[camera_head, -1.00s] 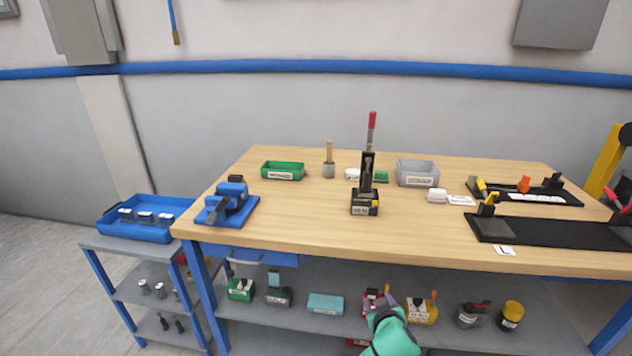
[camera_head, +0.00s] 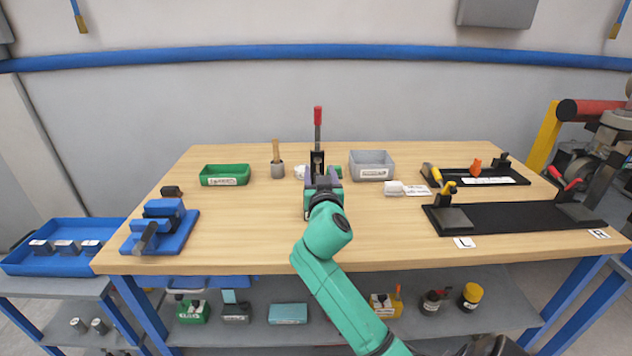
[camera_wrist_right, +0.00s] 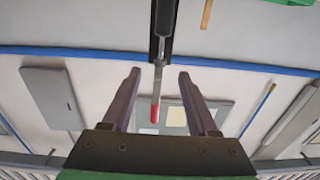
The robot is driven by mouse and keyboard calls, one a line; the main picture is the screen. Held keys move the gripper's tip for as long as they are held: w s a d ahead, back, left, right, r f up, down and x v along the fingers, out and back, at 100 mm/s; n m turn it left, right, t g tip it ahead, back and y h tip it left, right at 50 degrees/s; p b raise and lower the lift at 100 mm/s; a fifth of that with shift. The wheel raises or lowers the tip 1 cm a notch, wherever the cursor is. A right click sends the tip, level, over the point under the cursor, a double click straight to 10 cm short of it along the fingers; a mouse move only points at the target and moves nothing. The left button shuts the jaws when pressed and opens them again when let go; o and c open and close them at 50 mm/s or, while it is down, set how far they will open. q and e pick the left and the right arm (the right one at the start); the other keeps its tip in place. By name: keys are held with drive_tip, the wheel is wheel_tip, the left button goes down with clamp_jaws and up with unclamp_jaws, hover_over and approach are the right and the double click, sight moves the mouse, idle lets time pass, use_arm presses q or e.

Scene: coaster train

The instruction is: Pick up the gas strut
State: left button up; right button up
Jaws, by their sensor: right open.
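An upright black piece with a grey rod and a red end (camera_head: 317,116) stands at the middle of the wooden bench (camera_head: 250,255). I cannot tell for certain whether it is the gas strut; nothing else in view is clearly one. My right gripper (camera_head: 322,183) is in front of it and hides its lower part. In the right wrist view, my right gripper (camera_wrist_right: 160,74) is open. The grey rod and red end (camera_wrist_right: 155,112) show between its two fingers, with space on both sides. My left gripper is not in view.
A blue vise (camera_head: 163,224) is at left. Black fixture plates (camera_head: 510,219) lie at right. The bench front has bare areas on both sides of my arm.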

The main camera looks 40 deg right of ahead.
sight(318, 161)
drive_tip(key=p+x, duration=0.1)
drive_tip(key=x, duration=0.3)
drive_tip(key=shift+w+d+r+p, duration=0.1)
drive_tip(key=shift+w+r+p, duration=0.15)
drive_tip(key=shift+p, duration=0.1)
drive_tip(key=shift+w+d, duration=0.2)
drive_tip(key=shift+w+d+f, duration=0.1)
drive_tip(key=shift+w+f, duration=0.05)
drive_tip(key=shift+f, duration=0.1)
clamp_jaws()
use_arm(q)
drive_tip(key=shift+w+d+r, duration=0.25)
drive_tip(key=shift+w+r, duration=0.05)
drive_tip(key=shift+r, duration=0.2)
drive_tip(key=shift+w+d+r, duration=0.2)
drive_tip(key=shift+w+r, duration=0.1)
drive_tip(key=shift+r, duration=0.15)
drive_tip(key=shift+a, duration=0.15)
